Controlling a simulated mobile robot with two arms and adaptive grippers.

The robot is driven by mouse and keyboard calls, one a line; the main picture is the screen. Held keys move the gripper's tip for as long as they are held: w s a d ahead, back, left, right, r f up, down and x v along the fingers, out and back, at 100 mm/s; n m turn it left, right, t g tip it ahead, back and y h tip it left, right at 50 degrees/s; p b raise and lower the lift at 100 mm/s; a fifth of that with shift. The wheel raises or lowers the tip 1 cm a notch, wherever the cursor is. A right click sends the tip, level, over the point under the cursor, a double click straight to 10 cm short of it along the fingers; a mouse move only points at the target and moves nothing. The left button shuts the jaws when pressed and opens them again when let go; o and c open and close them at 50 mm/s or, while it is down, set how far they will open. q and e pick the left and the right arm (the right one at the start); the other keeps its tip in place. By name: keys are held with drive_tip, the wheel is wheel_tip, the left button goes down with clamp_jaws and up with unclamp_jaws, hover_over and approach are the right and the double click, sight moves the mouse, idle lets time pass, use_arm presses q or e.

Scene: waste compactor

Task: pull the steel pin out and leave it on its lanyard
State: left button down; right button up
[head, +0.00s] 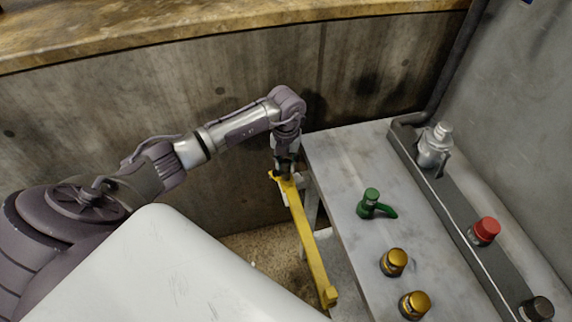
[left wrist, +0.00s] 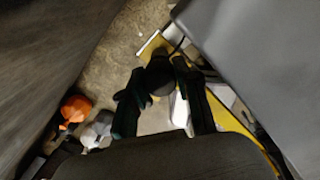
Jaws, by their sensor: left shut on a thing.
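A yellow bar (head: 309,243) runs along the left side of the grey table, with a pale fitting at its far end. My left gripper (head: 284,172) points down at that far end. In the left wrist view its two dark fingers (left wrist: 158,84) are closed around a dark round head, which looks like the top of the steel pin (left wrist: 160,75). The pin's shaft is hidden, so I cannot tell how deep it sits. A thin dark line beside the right fingertip may be the lanyard (left wrist: 178,46). My right gripper is not in view.
The table (head: 345,165) carries a green handle (head: 371,204) and two gold-capped knobs (head: 394,262). A dark rail behind them holds a silver fitting (head: 435,146), a red knob (head: 486,231) and a dark knob. A concrete wall (head: 70,125) stands close behind my left arm.

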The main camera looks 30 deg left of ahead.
use_arm(q)
drive_tip(key=shift+r+p, duration=0.3)
drive_tip(key=shift+r, duration=0.1)
idle(0.3)
drive_tip(key=shift+r, duration=0.25)
drive_tip(key=shift+r+p, duration=2.2)
drive_tip(key=shift+r, duration=0.45)
drive_tip(key=shift+r+p, duration=0.85)
drive_tip(key=shift+r, duration=0.3)
wheel_tip(320, 180, up, 7)
drive_tip(key=p, duration=0.5)
drive_tip(key=shift+r, duration=0.15)
drive_tip(key=shift+w+d+b, duration=0.15)
drive_tip(key=shift+w+d, duration=0.3)
drive_tip(key=shift+d, duration=0.65)
drive_tip(key=shift+w+d+b, duration=0.2)
drive_tip(key=shift+w+d, duration=0.2)
drive_tip(key=shift+d, duration=0.75)
drive_tip(key=shift+w+d+b, duration=0.15)
drive_tip(key=shift+w+d, duration=0.3)
drive_tip(key=shift+d, duration=0.65)
drive_tip(key=shift+w+d+b, duration=0.25)
drive_tip(key=shift+w+d, duration=0.1)
drive_tip(key=shift+d, duration=0.55)
drive_tip(key=shift+w+d+b, duration=0.2)
drive_tip(key=shift+w+d, duration=0.15)
drive_tip(key=shift+d, duration=0.6)
drive_tip(key=shift+w+d+b, duration=0.25)
drive_tip(key=shift+w+d, duration=0.1)
drive_tip(key=shift+d, duration=0.55)
